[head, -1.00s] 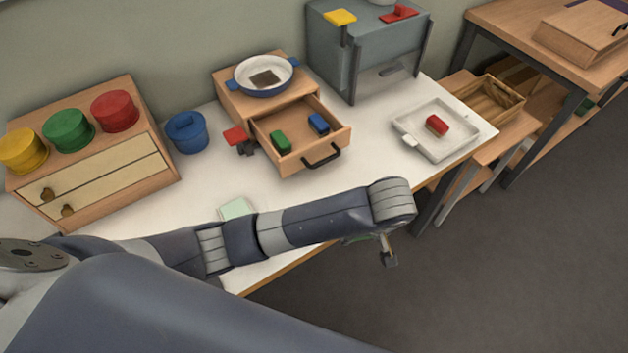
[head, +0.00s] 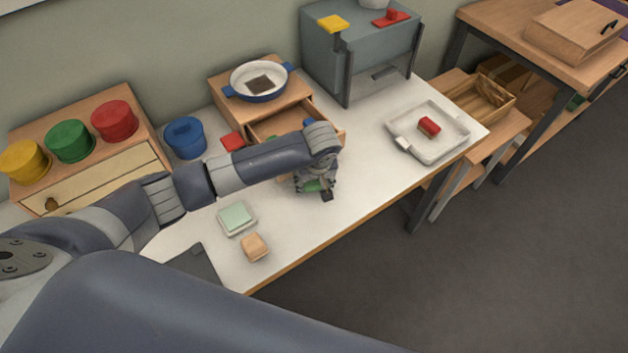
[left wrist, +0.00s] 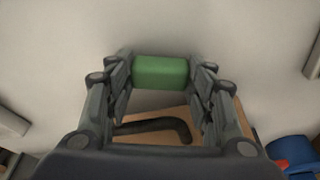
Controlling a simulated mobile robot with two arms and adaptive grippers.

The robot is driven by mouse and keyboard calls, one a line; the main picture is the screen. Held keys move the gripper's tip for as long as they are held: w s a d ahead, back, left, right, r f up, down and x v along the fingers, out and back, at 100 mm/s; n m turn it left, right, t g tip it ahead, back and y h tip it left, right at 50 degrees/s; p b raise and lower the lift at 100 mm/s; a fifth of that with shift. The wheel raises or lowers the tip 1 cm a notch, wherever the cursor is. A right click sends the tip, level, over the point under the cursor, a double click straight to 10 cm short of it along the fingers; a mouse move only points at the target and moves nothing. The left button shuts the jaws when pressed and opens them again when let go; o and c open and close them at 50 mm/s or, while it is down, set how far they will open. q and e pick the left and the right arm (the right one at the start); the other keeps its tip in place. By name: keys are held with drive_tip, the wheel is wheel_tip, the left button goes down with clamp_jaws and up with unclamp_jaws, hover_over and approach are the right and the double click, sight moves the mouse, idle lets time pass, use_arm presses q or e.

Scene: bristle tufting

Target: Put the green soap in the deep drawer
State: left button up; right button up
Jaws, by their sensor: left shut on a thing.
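My left gripper (head: 317,188) is shut on a green soap (left wrist: 160,72), a block held between its fingertips in the left wrist view. In the head view it is just in front of the open wooden drawer (head: 262,130), outside it. My forearm hides much of the drawer; a bit of another green block (head: 271,140) and a bit of a blue one (head: 334,127) show in it. The drawer's black handle (left wrist: 155,128) shows in the left wrist view, near the held soap. My right gripper is not in view.
A pale green block on a white dish (head: 237,218) and a tan block (head: 254,247) lie at the front. A white tray (head: 402,145) with a red block stands at right. A blue pot (head: 185,138) and a cabinet (head: 95,175) with colored lids are at left.

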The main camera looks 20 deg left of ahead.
use_arm(q)
drive_tip(key=shift+d+f, duration=0.15)
drive_tip(key=shift+f, duration=0.15)
drive_tip(key=shift+s+f, duration=0.1)
drive_tip(key=shift+f, duration=0.05)
drive_tip(key=o, duration=1)
drive_tip(key=shift+o, duration=0.2)
